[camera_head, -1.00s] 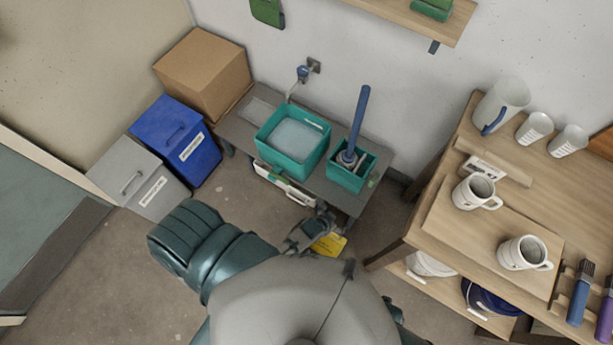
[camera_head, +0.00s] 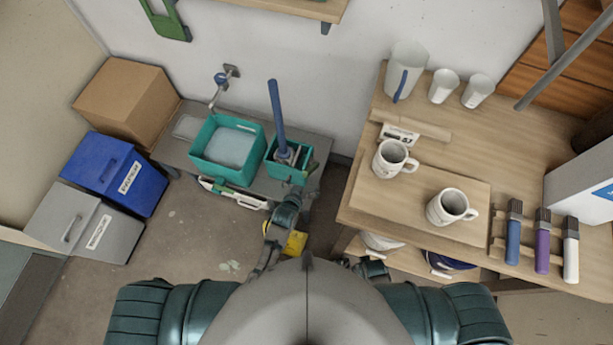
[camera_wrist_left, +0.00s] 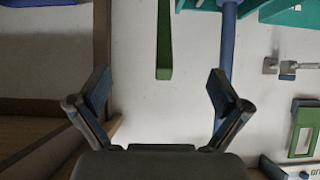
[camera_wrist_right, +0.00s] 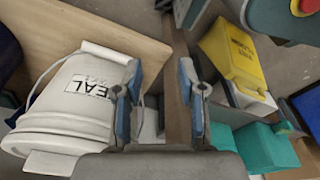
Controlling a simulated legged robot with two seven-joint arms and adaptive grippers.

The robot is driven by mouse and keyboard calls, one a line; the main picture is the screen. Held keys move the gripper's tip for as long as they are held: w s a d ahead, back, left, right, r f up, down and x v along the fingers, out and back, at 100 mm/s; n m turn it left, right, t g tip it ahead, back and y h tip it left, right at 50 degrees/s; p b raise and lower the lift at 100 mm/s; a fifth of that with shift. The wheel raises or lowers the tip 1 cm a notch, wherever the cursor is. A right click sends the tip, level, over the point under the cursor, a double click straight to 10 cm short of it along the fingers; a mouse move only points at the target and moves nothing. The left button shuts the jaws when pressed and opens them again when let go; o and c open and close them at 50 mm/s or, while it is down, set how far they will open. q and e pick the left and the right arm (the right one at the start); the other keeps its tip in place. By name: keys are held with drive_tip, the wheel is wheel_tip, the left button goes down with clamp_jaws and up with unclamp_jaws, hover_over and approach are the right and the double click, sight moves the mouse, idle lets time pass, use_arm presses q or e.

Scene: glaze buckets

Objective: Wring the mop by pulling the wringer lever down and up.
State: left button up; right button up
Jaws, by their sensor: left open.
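The mop's blue handle (camera_head: 277,112) rises from the small teal wringer bucket (camera_head: 289,170) on the low grey bench. A green piece (camera_head: 313,167), apparently the wringer lever, shows at the bucket's right side. In the left wrist view a green bar (camera_wrist_left: 164,40) lies ahead, between the lines of the fingers and beyond their tips, with the blue handle (camera_wrist_left: 228,50) to its right. My left gripper (camera_head: 293,192) is in front of the bucket, open and empty (camera_wrist_left: 160,90). My right gripper (camera_head: 372,268) is low by the worktable; its fingers (camera_wrist_right: 158,75) are apart with nothing held.
A larger teal basin (camera_head: 228,150) stands left of the wringer bucket under a tap. The wooden worktable (camera_head: 360,190) with mugs is close on the right. A yellow object (camera_head: 295,243) is below my left arm. Blue (camera_head: 115,175) and grey bins stand left.

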sight(311, 168)
use_arm(q)
drive_tip(key=b+x, duration=0.6)
drive_tip(key=x, duration=0.2)
drive_tip(key=shift+w+f, duration=0.2)
drive_tip(key=shift+f, duration=0.15)
drive_tip(key=shift+w+a, duration=0.1)
drive_tip(key=shift+a, duration=0.35)
drive_tip(key=shift+d, duration=0.45)
clamp_jaws()
drive_tip(key=shift+a, duration=0.25)
use_arm(e)
wheel_tip(311, 168, up, 18)
drive_tip(key=w, duration=0.2)
drive_tip(key=shift+a+r+t, duration=0.2)
drive_tip(key=shift+a+t, duration=0.05)
drive_tip(key=shift+t, duration=0.05)
use_arm(q)
drive_tip(key=shift+d+f, duration=0.1)
use_arm(e)
drive_tip(key=shift+w+d, duration=0.1)
drive_tip(key=shift+w, duration=0.05)
